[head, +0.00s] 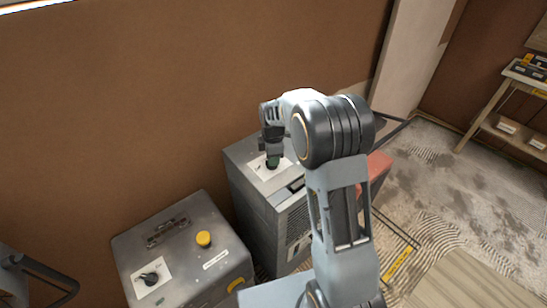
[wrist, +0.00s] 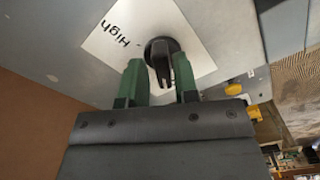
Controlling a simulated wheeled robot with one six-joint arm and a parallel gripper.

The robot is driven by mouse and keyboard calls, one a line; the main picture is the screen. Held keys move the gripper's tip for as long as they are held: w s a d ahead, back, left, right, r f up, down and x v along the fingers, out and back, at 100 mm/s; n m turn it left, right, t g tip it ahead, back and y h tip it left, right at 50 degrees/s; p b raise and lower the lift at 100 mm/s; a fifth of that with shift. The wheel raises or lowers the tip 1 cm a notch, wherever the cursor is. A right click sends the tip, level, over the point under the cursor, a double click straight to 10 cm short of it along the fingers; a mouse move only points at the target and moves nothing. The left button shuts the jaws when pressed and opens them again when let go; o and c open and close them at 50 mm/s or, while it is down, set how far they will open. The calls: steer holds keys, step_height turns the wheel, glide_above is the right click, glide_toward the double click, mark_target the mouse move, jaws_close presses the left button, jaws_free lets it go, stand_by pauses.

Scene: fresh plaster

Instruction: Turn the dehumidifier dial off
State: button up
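A grey metal box-shaped machine (head: 258,190) with a vented front stands against the brown wall. On its top is a white label (wrist: 108,30) with the word "High". A black dial (wrist: 163,50) with a raised grip bar sits on this label. My gripper (head: 273,163) is over the label, pointing down. In the wrist view its two green fingers (wrist: 160,72) are apart, one on each side of the dial's grip bar, with gaps visible between. In the head view the gripper hides most of the dial.
A second grey box (head: 185,245) stands front left, with a yellow button (head: 204,239) and its own black dial (head: 149,279) on a white label. A reddish object (head: 377,168) lies behind my arm. A wooden shelf (head: 505,115) stands at the right. The stained floor on the right is partly open.

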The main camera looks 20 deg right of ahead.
steer(key=shift+o, duration=1.1)
steer(key=shift+s, duration=0.1)
step_height(320, 180, up, 14)
steer(key=shift+f, duration=0.15)
